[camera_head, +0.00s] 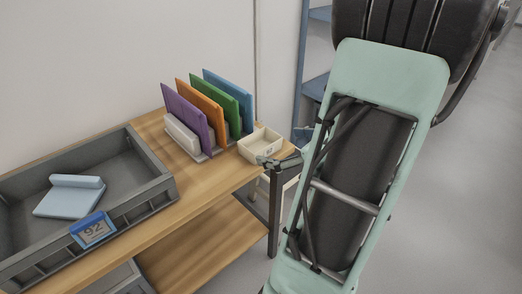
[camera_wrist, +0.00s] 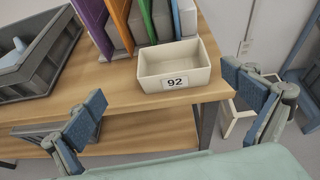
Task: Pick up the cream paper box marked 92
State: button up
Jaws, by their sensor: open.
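The cream paper box (camera_head: 247,150) sits at the right end of the wooden table, in front of the row of upright folders. It is open-topped and looks empty. In the wrist view the box (camera_wrist: 160,68) shows a white label reading 92 on its near side. My gripper (camera_wrist: 168,112) is open and empty, with its blue-padded fingers spread left and right of the box and a gap between them and it. In the head view a fingertip shows close to the box's near side, and my arm hides most of the gripper.
Purple, orange, green and blue folders (camera_head: 196,124) stand right behind the box. A lower wooden shelf (camera_head: 195,240) lies below. A blue rack (camera_head: 299,70) stands at the back right.

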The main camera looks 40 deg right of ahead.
jog(key=m+b, duration=0.1)
jog(key=b, duration=0.3)
send_near(252, 139)
jog(key=shift+h, duration=0.4)
jog(key=x, duration=0.6)
jog(key=shift+a+f, duration=0.15)
jog(key=c, duration=1)
